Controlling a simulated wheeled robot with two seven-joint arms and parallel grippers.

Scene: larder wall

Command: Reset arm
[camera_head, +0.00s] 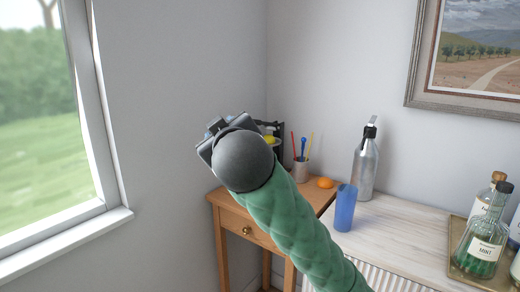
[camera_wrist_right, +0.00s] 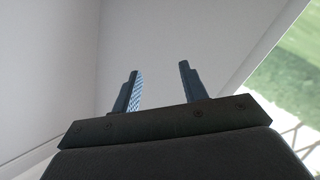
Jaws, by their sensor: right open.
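My right arm, in a green quilted sleeve, comes in from the bottom right in the head view and reaches up to the left, in front of the room's corner. Its dark round wrist hides most of my right gripper (camera_head: 216,128). In the right wrist view the two fingers of my right gripper (camera_wrist_right: 158,74) stand apart with nothing between them, against bare wall. My left gripper is in neither view.
A wooden side table (camera_head: 230,214) stands in the corner, partly behind my arm. A blue tumbler (camera_head: 345,208), an orange (camera_head: 325,183), a steel bottle (camera_head: 366,165) and a pencil cup (camera_head: 301,171) stand right of my arm. A window (camera_head: 45,120) is at left.

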